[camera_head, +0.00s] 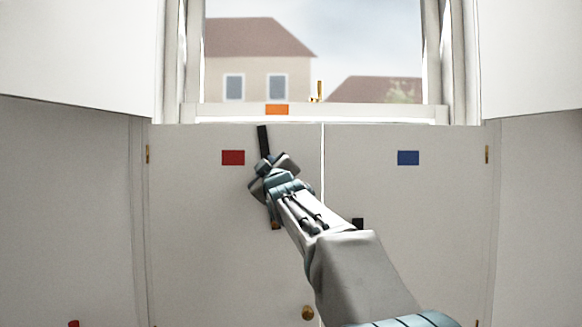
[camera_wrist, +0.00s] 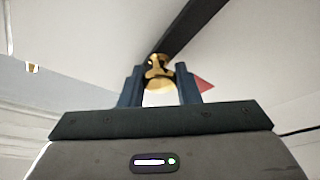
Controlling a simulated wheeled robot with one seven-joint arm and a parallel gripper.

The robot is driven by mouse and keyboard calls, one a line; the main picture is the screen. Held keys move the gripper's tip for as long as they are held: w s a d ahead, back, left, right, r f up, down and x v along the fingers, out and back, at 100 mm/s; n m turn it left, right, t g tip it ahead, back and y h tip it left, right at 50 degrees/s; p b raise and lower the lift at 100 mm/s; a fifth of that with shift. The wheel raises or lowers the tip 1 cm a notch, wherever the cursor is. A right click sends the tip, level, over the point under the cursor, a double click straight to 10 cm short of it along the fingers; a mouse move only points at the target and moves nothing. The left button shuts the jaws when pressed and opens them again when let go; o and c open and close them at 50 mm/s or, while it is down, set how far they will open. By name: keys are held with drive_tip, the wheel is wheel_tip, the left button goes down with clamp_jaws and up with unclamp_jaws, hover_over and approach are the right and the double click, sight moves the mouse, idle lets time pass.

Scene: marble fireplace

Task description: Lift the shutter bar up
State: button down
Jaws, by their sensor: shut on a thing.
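The shutter bar (camera_head: 263,140) is a dark flat bar on the left white shutter panel (camera_head: 190,215). It stands almost upright, its top leaning slightly left, just under the window sill. My gripper (camera_head: 268,165) covers its middle. A dark and brass bit (camera_head: 275,225) shows below the gripper, perhaps the bar's lower end. In the wrist view the bar (camera_wrist: 195,25) runs diagonally to the upper right. My gripper (camera_wrist: 159,80) is shut on a brass knob (camera_wrist: 158,68) at the bar, between its two fingers. The exact contact is partly hidden.
The right white panel (camera_head: 430,215) carries a blue patch (camera_head: 408,158) and a dark bracket (camera_head: 358,223) near the middle seam. A red patch (camera_head: 233,158) is left of the gripper. A brass window latch (camera_head: 318,92) stands above the sill (camera_head: 360,112). A brass knob (camera_head: 307,312) sits low.

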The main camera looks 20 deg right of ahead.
drive_tip(key=shift+a+r+n, duration=0.3)
drive_tip(key=shift+r+n, duration=0.05)
drive_tip(key=shift+n, duration=0.05)
drive_tip(key=c, duration=1.4)
unclamp_jaws()
drive_tip(key=shift+c, duration=0.2)
drive_tip(key=o, duration=0.4)
drive_tip(key=shift+w+a+f, duration=0.15)
drive_tip(key=shift+c, duration=0.2)
drive_tip(key=shift+w, duration=0.1)
drive_tip(key=shift+f, duration=0.15)
